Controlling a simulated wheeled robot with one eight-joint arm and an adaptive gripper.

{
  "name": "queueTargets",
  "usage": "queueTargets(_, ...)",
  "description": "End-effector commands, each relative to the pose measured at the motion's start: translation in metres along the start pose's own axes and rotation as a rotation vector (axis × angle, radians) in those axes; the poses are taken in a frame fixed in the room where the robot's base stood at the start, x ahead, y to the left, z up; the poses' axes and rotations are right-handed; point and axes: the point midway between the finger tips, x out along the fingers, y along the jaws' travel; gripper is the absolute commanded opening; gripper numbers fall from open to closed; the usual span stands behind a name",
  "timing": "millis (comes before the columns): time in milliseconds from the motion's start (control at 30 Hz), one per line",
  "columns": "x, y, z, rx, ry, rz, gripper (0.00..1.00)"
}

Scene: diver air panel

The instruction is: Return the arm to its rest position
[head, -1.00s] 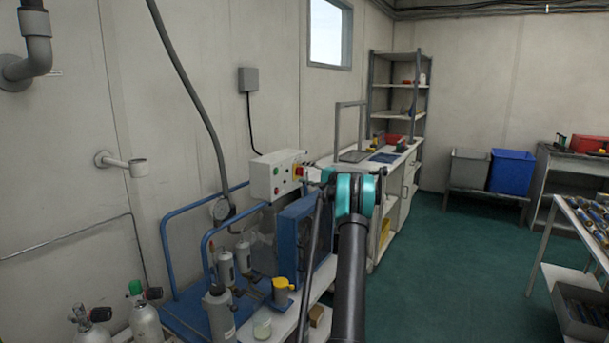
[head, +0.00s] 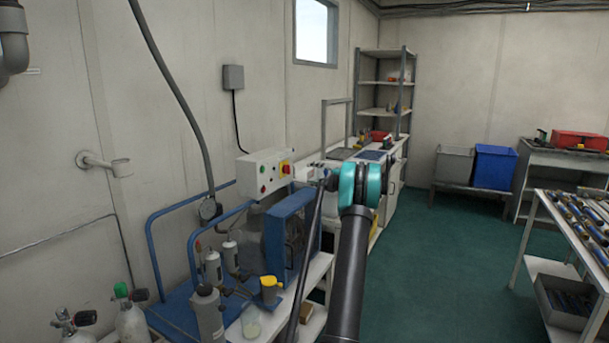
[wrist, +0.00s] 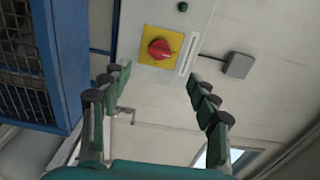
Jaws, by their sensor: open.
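My gripper (wrist: 158,85) is open and empty in the wrist view, its two dark-tipped green fingers spread apart. Between and beyond them is a red rotary knob on a yellow plate (wrist: 160,46), on the light control box. The fingers do not touch the knob. In the head view my black and teal arm stretches forward from the bottom centre, and the gripper itself cannot be made out behind it. The control box (head: 262,172) with its red-and-yellow switch stands left of the arm's teal joint, above the blue compressor unit (head: 290,230).
Gas cylinders (head: 130,318) stand at lower left. A tool table (head: 533,225) stands at right. Green floor (head: 440,270) between is clear.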

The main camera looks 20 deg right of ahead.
Motion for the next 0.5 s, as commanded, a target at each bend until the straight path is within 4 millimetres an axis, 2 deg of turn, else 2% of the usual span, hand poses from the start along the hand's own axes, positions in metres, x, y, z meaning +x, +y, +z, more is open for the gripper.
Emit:
queueTargets(133,-0.0062,-0.0001,0.0002,0.000,0.000,0.000,0.60)
queueTargets(500,-0.0065,0.0000,0.0001,0.000,0.000,0.000,0.60)
